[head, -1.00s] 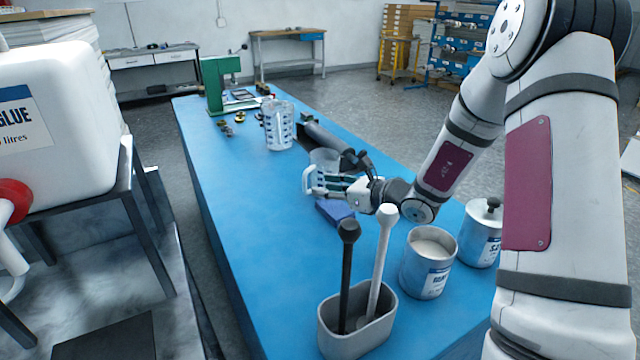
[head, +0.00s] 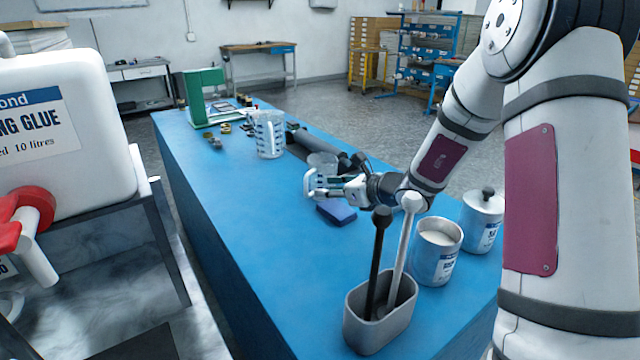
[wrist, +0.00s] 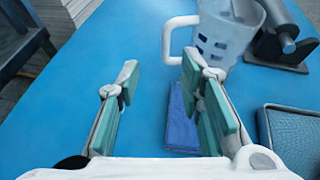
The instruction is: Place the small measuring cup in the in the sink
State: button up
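The small measuring cup (head: 322,160) is clear with dark marks and a white handle; it stands on the blue bench, partly hidden by my gripper in the head view. In the wrist view the cup (wrist: 228,32) is at the top, its handle pointing left. My gripper (wrist: 160,66) is open, with its green-padded fingers apart and nothing held between them. The handle appears just past the fingertips; whether they touch it I cannot tell. I cannot clearly make out a sink; a grey shiny metal surface (head: 95,285) lies at lower left, below the glue tank.
A larger measuring jug (head: 267,135) stands farther back. A blue block (head: 336,212) lies beneath my gripper. A dark roller (head: 315,142) lies beside the cup. A grey holder (head: 380,318) with two tall tools and an open can (head: 437,252) stand nearer. The bench's left side is clear.

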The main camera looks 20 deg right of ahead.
aim_at(306, 195)
jog(key=x, duration=0.5)
jog(key=shift+w, duration=0.15)
jog(key=x, duration=0.5)
jog(key=shift+w+d+r+b, duration=0.1)
jog(key=shift+w+d+b, duration=0.1)
jog(key=shift+w+b, duration=0.1)
grip_shut()
